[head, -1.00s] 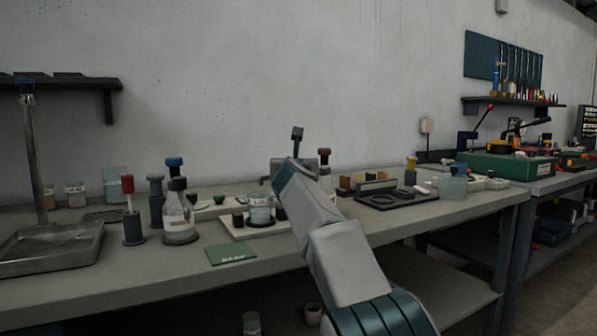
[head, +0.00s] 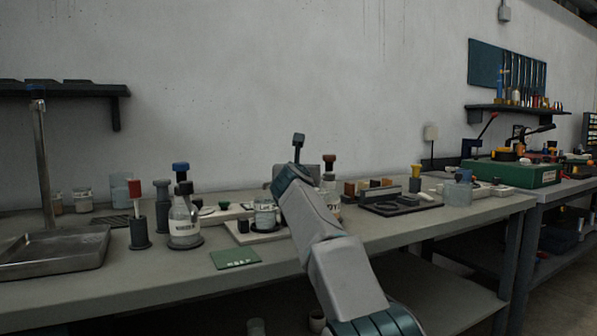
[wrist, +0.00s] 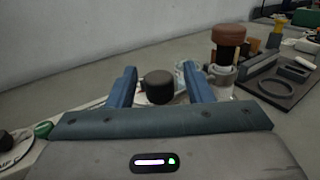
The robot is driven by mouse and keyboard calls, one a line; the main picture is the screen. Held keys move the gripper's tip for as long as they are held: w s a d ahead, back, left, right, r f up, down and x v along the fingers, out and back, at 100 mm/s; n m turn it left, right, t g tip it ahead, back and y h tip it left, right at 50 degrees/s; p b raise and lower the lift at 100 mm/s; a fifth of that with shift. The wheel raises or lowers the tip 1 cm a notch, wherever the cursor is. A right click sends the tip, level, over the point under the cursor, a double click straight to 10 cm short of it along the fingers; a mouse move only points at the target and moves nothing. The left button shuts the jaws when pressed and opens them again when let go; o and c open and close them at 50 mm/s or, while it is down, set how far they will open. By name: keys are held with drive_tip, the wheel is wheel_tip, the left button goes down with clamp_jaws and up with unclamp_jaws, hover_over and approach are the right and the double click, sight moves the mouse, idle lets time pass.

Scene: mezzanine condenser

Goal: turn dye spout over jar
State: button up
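My gripper (wrist: 159,72) is open in the wrist view, with its two blue fingers apart. A dark round knob (wrist: 158,87) shows between the fingers; I cannot tell whether they touch it. It sits over a pale base, and I cannot tell whether it belongs to the dye spout. In the head view my arm hides the gripper and what is in front of it. A clear labelled jar (head: 265,213) stands on a white board just left of my arm. No part is clearly identifiable as the spout.
A brown-capped bottle (wrist: 228,50) stands close right of the fingers. A dark tray (wrist: 285,80) lies further right. Left of the jar are a labelled flask (head: 184,226), a red-topped holder (head: 137,225) and a metal basin (head: 50,252). A green card (head: 235,258) lies near the front edge.

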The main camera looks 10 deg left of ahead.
drive_tip(key=shift+s, duration=0.15)
drive_tip(key=s+d+b, duration=0.1)
drive_tip(key=s+b, duration=0.3)
drive_tip(key=s, duration=0.9)
drive_tip(key=shift+s+d, duration=0.15)
drive_tip(key=shift+s, duration=0.05)
drive_tip(key=s+d+r+n+g+y+p, duration=0.3)
drive_tip(key=d+r+n+p, duration=0.5)
drive_tip(key=n+p, duration=0.8)
drive_tip(key=s+d+f+n+g+h+p, duration=0.1)
drive_tip(key=s+d+f+n+g+p, duration=0.2)
drive_tip(key=s+d+n+p, duration=0.3)
drive_tip(key=s+d+f+n+g+h+p, duration=0.2)
drive_tip(key=s+d+n+g+p, duration=0.3)
drive_tip(key=s+p, duration=0.4)
drive_tip(key=s+d+f+n+g+h+p, duration=0.1)
drive_tip(key=s+d+f+n+g+p, duration=0.3)
drive_tip(key=s, duration=1.2)
drive_tip(key=d+n+p, duration=0.3)
drive_tip(key=d+p, duration=0.1)
drive_tip(key=shift+s+d+f+n+h, duration=0.2)
drive_tip(key=shift+f+n+h, duration=0.1)
drive_tip(key=shift+n, duration=0.1)
